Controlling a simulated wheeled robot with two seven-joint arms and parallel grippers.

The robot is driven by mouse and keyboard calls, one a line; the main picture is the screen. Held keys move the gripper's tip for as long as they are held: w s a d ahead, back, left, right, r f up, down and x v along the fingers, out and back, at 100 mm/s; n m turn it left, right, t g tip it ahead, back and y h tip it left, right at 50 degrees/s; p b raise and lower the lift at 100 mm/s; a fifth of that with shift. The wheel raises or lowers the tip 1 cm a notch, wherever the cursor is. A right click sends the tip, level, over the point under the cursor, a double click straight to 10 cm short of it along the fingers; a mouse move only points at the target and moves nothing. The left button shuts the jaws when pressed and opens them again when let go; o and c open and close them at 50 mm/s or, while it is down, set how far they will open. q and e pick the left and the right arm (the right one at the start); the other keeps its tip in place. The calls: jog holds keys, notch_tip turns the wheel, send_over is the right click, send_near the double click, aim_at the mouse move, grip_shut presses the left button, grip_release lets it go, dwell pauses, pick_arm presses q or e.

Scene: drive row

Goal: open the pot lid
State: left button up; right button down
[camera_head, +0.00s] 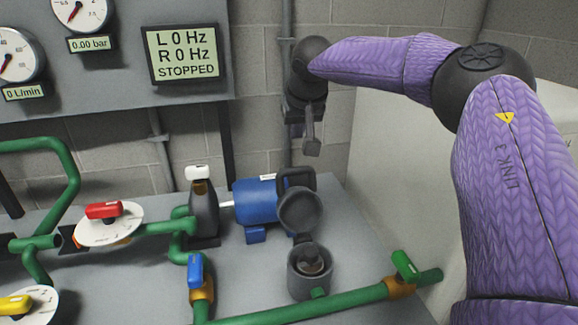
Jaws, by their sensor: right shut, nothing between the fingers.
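The pot (296,284) is a grey cylinder on the grey bench, right of centre. Its top is open and a dark and brownish part shows inside. The lid (300,211), a dark round disc, stands raised and tilted behind the pot, in front of the blue motor. A dark loop like a handle shows just above the lid. My right gripper (312,146) points down above and behind the lid, apart from it. It is shut and empty. My left gripper is out of view.
A blue motor (254,203) sits behind the pot. Green pipes (340,302) with a green-handled valve (404,266) and a blue-handled valve (195,271) run in front. A display (185,53) reads 0 Hz and STOPPED.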

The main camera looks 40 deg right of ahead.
jog(key=shift+w+f, duration=0.35)
jog(key=shift+w, duration=0.15)
jog(key=b+x, duration=0.4)
jog(key=x, duration=0.6)
jog(key=shift+s, duration=0.1)
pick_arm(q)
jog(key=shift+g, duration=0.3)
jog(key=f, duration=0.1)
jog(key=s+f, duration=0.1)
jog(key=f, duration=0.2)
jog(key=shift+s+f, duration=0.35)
pick_arm(e)
jog(key=s+a, duration=0.1)
jog(key=s+a+r, duration=0.1)
jog(key=s, duration=0.1)
jog(key=shift+s+r, duration=0.1)
jog(key=shift+s, duration=0.15)
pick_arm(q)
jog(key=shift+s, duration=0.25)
